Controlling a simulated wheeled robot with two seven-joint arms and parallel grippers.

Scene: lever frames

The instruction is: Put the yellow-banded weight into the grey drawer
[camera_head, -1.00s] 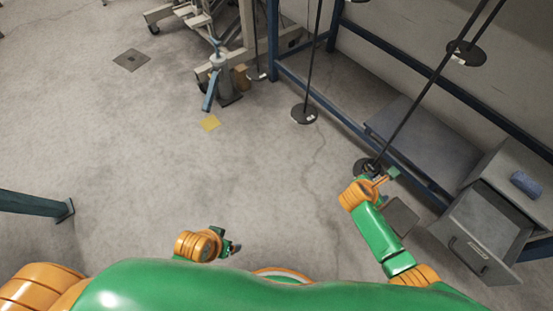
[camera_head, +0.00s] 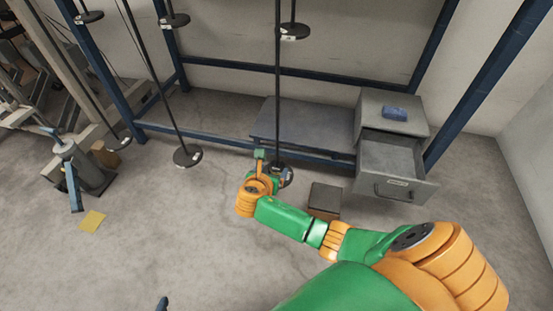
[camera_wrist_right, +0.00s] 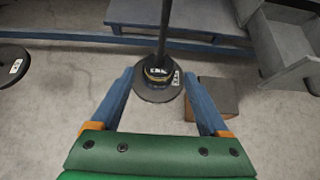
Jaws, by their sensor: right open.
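The yellow-banded weight (camera_wrist_right: 157,75) is a small dark cylinder with a thin yellow band. It rests on a round black disc (camera_wrist_right: 158,92) at the lower end of a black rod; in the head view the disc (camera_head: 281,179) is partly covered by my gripper. My right gripper (camera_head: 266,165) is open, and in the right wrist view its blue fingers (camera_wrist_right: 157,82) point toward the weight, one to each side. I cannot tell whether they touch it. The grey drawer (camera_head: 391,160) is pulled open under its cabinet. A small blue tip at the bottom edge may be my left gripper (camera_head: 162,303).
A blue block (camera_head: 394,113) lies on the cabinet top (camera_head: 375,102). A brown box (camera_head: 324,200) stands between the weight and the drawer. Several other rods with discs hang to the left, one disc (camera_head: 187,156) low. A blue frame (camera_head: 245,143) and grey bench (camera_head: 300,130) stand behind.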

